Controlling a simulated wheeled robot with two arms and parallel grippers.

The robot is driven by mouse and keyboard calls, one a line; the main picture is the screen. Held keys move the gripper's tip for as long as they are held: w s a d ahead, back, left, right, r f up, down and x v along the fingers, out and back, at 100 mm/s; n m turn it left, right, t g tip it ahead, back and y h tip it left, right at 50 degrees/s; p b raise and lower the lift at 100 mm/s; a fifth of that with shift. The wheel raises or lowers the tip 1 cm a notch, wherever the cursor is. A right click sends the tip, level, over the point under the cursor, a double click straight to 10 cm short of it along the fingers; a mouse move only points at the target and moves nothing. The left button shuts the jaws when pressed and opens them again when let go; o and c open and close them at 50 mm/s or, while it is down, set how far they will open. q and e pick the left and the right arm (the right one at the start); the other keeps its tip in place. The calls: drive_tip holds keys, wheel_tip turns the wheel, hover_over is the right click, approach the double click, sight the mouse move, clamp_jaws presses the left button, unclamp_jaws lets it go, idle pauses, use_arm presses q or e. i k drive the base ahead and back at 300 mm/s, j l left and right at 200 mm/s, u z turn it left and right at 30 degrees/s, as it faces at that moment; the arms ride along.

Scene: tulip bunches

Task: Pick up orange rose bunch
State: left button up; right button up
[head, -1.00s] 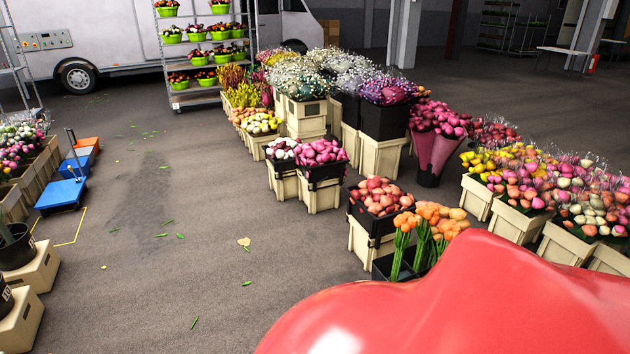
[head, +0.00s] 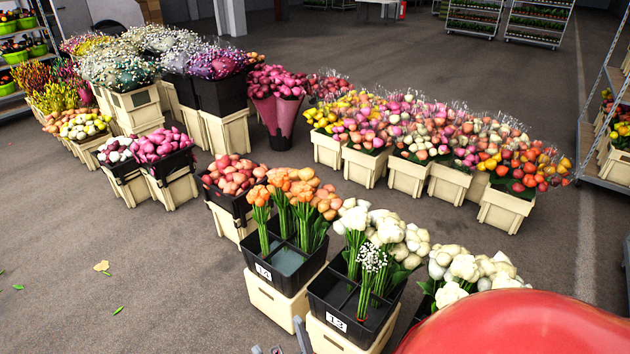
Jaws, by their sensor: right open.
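Several orange rose bunches (head: 283,184) with green stems stand upright in the divided black bucket marked 14 (head: 284,262). The leftmost bunch (head: 261,212) stands a little apart from the others. Some front compartments look empty. The bucket rests on a cream crate (head: 272,302). My right gripper (head: 280,347) shows only as grey finger tips at the bottom edge, below the bucket and apart from the roses. It is open, and the rest of it is cut off by the frame. My left gripper is out of view.
White flowers stand in a neighbouring black bucket marked 13 (head: 340,312), with more white flowers (head: 465,270) to its right. Pink-red flowers (head: 234,175) stand behind left. A large red, rounded surface (head: 520,330) covers the bottom right. Open floor (head: 150,270) lies to the left.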

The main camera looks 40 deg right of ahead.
sight(259, 196)
drive_tip(key=z, duration=0.8)
drive_tip(key=i+j, duration=0.3)
drive_tip(key=i, duration=0.25)
drive_tip(key=i+j, duration=0.3)
drive_tip(key=i, duration=0.2)
drive_tip(key=i+j, duration=0.3)
drive_tip(key=i, duration=0.25)
